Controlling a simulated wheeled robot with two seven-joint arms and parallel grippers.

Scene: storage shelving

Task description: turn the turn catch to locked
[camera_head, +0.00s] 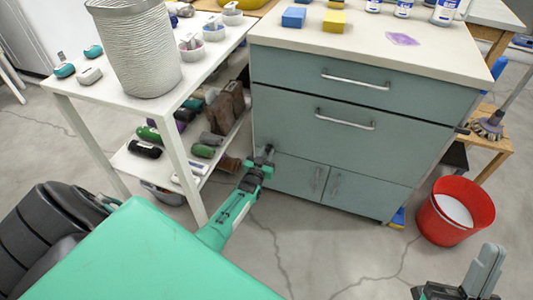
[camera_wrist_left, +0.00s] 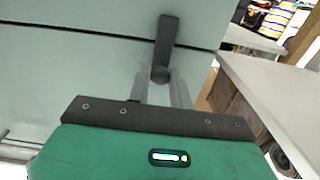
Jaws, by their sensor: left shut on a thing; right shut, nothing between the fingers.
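The turn catch is a dark, narrow bar with a round knob at one end, on the front of the grey-green cabinet (camera_head: 330,95). In the left wrist view the catch (camera_wrist_left: 168,38) points up the picture and lies across a dark seam between two panels. My left gripper (camera_head: 264,158) is at the cabinet front, low on its left side. In the left wrist view its two grey fingers (camera_wrist_left: 162,88) are shut on the catch at the knob end. In the head view the gripper partly hides the catch. My right gripper (camera_head: 484,270) is shut and empty at the bottom right, away from the cabinet.
A white table (camera_head: 70,84) with a ribbed basket (camera_head: 140,50) and a lower shelf of bottles stands close on the left of my left arm. A red bucket (camera_head: 455,212) stands on the floor right of the cabinet. The floor before the cabinet is clear.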

